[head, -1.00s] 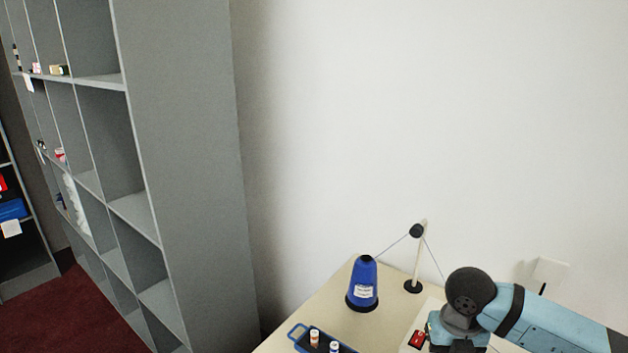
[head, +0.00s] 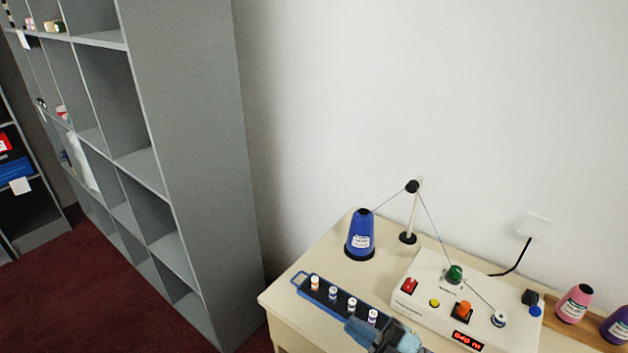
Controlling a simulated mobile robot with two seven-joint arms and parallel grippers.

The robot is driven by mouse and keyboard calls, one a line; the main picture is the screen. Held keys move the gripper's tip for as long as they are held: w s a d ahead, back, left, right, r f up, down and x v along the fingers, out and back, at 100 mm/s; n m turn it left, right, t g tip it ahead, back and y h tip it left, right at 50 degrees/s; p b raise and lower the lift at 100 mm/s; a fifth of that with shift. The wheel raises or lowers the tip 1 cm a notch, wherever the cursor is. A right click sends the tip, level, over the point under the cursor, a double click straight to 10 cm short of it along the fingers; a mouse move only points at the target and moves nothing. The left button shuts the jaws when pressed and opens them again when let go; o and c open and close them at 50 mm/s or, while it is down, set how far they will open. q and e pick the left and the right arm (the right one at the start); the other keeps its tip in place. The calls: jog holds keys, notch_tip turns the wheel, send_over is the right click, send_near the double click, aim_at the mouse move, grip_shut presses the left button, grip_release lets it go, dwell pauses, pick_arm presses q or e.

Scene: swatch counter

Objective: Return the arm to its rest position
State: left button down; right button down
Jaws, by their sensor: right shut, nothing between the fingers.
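My right gripper (head: 362,331) shows at the bottom edge, over the near right end of the blue tray. It is shut with nothing in it, and part of my arm below is cut off by the frame. I cannot tell whether the gripper touches the tray. My left gripper is not in view.
A white winding machine (head: 435,285) stands right of the gripper. Thread runs from a blue cone (head: 360,237) over a guide post (head: 412,222) to a bobbin (head: 499,319). Pink (head: 574,303) and purple (head: 617,325) cones stand at right. Grey shelving (head: 190,150) is left.

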jog(key=s+d+f+m+h+p, duration=0.1)
jog(key=s+d+f+m+h, duration=0.5)
jog(key=f+m, duration=0.3)
jog(key=s+d+f+m+h+p, duration=0.1)
jog(key=s+d+f+m+h, duration=0.4)
jog(key=f+m+h, duration=0.4)
notch_tip(320, 180, down, 3)
jog(key=shift+s+d+r+h, duration=0.1)
jog(key=shift+s+d+h, duration=0.25)
jog(key=shift+d, duration=0.3)
